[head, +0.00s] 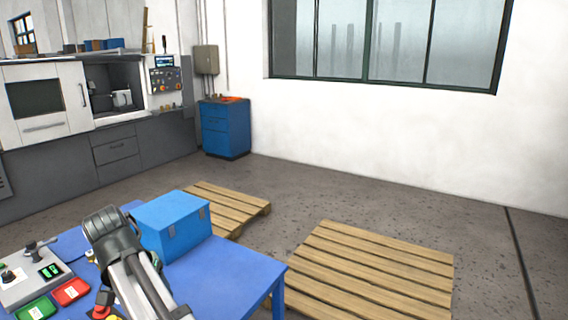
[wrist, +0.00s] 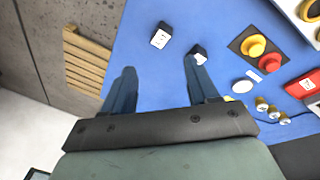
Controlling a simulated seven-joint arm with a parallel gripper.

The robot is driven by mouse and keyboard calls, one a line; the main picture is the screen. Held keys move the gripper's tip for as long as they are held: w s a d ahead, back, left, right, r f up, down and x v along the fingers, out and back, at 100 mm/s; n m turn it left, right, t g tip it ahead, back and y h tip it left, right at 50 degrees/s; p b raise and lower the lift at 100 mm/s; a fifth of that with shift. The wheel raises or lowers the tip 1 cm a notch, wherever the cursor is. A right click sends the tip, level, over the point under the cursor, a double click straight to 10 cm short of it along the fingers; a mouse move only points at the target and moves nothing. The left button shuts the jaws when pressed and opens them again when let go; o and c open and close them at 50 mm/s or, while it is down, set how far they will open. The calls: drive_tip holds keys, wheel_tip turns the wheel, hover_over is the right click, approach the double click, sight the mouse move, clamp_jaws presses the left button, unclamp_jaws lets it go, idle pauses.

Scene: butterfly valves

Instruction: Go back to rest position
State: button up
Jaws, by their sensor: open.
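My gripper (wrist: 162,64) is open, its two dark blue fingers spread apart above the blue table (wrist: 140,50) in the wrist view. Nothing shows between the fingers. The tip of the right finger overlaps a small black-and-white block (wrist: 198,50); I cannot tell if they touch. A second such block (wrist: 160,36) lies beyond the gap between the fingers. In the head view my arm rises over the blue table (head: 225,272), and the gripper cannot be made out. Several small brass-coloured pieces (wrist: 272,111) lie right of the gripper.
A blue box (head: 172,225) stands on the table beside my arm. A control panel (head: 30,278), a green tray (head: 38,308) and a red tray (head: 71,291) are at left. Yellow and red buttons (wrist: 260,53) sit right of the fingers. Pallets (head: 365,270) lie on the floor.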

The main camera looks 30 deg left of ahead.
drive_tip(key=w+d+f+m+h, duration=0.1)
drive_tip(key=w+d+f, duration=0.65)
drive_tip(key=w, duration=0.25)
drive_tip(key=w+d+f+h, duration=0.1)
drive_tip(key=w+d+f, duration=0.5)
drive_tip(key=w+f, duration=0.3)
drive_tip(key=w+d+f+m+g+h, duration=0.15)
drive_tip(key=w+d+f, duration=0.25)
drive_tip(key=d+f, duration=0.65)
drive_tip(key=w+d+f+g, duration=0.2)
drive_tip(key=w+d+f, duration=0.1)
drive_tip(key=d+f, duration=0.8)
drive_tip(key=s+d+f+m+g, duration=0.1)
drive_tip(key=s+d+f, duration=0.2)
drive_tip(key=d+f, duration=0.35)
drive_tip(key=s+d+f+m+g+y, duration=0.15)
drive_tip(key=d+f, duration=0.25)
drive_tip(key=d, duration=0.5)
drive_tip(key=s+d+f+g, duration=0.1)
drive_tip(key=s+d+f, duration=0.35)
drive_tip(key=d, duration=0.25)
drive_tip(key=s+d+f+m+g+y, duration=0.1)
drive_tip(key=s+d+f, duration=0.3)
drive_tip(key=s, duration=0.5)
drive_tip(key=s+d+f+m+g+y, duration=0.1)
drive_tip(key=s+d+f, duration=0.3)
drive_tip(key=s+d, duration=0.4)
drive_tip(key=shift+s+m+y, duration=0.3)
drive_tip(key=shift+s+m, duration=0.2)
drive_tip(key=shift+s, duration=0.05)
